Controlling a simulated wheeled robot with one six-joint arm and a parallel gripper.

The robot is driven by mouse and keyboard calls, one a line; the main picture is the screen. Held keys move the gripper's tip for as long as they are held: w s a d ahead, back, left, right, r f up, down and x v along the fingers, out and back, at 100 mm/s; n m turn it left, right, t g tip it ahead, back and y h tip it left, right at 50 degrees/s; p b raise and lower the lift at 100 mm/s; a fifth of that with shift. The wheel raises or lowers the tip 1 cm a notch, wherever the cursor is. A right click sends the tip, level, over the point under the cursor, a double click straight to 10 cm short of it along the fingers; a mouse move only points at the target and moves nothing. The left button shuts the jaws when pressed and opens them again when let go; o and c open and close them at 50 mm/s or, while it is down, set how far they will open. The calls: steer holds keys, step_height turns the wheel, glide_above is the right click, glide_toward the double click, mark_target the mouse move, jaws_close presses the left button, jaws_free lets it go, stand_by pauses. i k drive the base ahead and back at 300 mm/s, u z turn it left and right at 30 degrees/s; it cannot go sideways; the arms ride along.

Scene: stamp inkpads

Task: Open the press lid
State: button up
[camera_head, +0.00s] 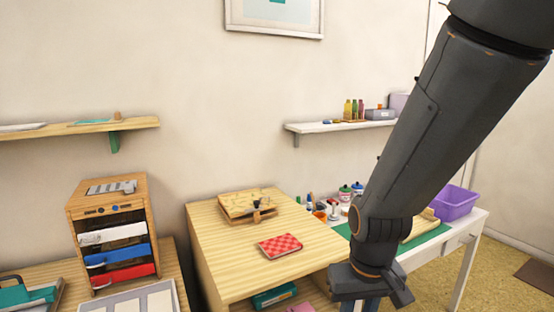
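A light wooden press (235,208) sits toward the back of the wooden cabinet top. It looks like flat boards with small dark fittings on top and a wooden piece at its front edge. Its lid appears to lie low over the base, but the picture is too small to tell whether it is fully shut. My gripper (371,290) hangs at the lower middle of the head view, to the right of and nearer than the press, clear of it. Its fingertips cannot be made out, and I see nothing held.
A red checkered pad (280,246) lies in front of the press on the cabinet top (225,270). A drawer unit (108,230) stands left. A white table (468,232) with bottles and a purple bin (455,203) is right, partly behind my arm. Shelves hang above.

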mark_target(234, 204)
steer(key=u, duration=0.25)
steer(key=i, duration=0.85)
steer(key=u, duration=0.5)
